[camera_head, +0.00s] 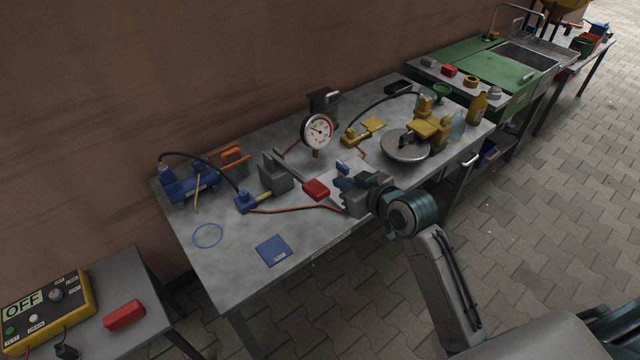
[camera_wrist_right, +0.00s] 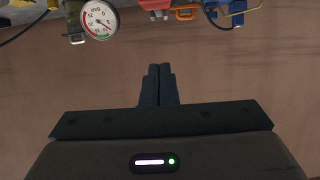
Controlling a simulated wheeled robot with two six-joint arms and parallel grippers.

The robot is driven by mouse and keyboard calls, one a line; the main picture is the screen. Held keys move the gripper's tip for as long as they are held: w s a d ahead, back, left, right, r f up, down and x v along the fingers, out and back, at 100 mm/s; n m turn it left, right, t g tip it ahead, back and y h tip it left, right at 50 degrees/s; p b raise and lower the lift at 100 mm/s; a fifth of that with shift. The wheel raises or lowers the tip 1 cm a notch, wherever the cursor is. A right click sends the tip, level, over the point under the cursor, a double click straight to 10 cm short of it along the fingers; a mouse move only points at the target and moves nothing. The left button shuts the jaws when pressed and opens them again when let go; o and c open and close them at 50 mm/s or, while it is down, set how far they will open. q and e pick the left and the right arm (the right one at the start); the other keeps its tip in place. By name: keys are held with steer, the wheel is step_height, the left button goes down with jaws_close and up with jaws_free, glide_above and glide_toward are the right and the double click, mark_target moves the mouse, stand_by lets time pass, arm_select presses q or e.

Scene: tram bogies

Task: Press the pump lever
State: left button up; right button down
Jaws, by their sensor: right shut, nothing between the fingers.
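A blue hand pump (camera_head: 185,185) stands at the left end of the grey workbench (camera_head: 215,262); a thin yellow rod slants down beside it, and I cannot tell if that is its lever. A yellow pump-like unit (camera_head: 430,128) stands at the right end, partly behind a round metal dish. My right gripper (camera_head: 343,190) is shut and empty over the bench's front middle, beside a red block (camera_head: 316,189), apart from both pumps. In the wrist view its closed fingers (camera_wrist_right: 158,85) point towards the wall, and the blue pump (camera_wrist_right: 232,12) shows at the top right.
A round pressure gauge (camera_head: 317,131) stands at the bench's middle, and a grey vise-like block (camera_head: 275,172) left of it. Black hoses and a red-brown hose (camera_head: 295,210) cross the bench. A blue pad (camera_head: 273,250) lies front left. A control box (camera_head: 48,308) reading OFF sits lower left.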

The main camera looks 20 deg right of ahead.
steer(key=p, duration=0.3)
glide_above(320, 191)
steer(key=f, duration=0.3)
steer(key=shift+w+f, duration=0.15)
steer(key=shift+w, duration=0.05)
step_height(320, 191, down, 3)
steer(key=shift+r+p, duration=0.2)
steer(key=shift+p, duration=0.45)
steer(key=shift+s+f, duration=0.25)
steer(key=shift+f, duration=0.65)
steer(key=shift+w, duration=0.1)
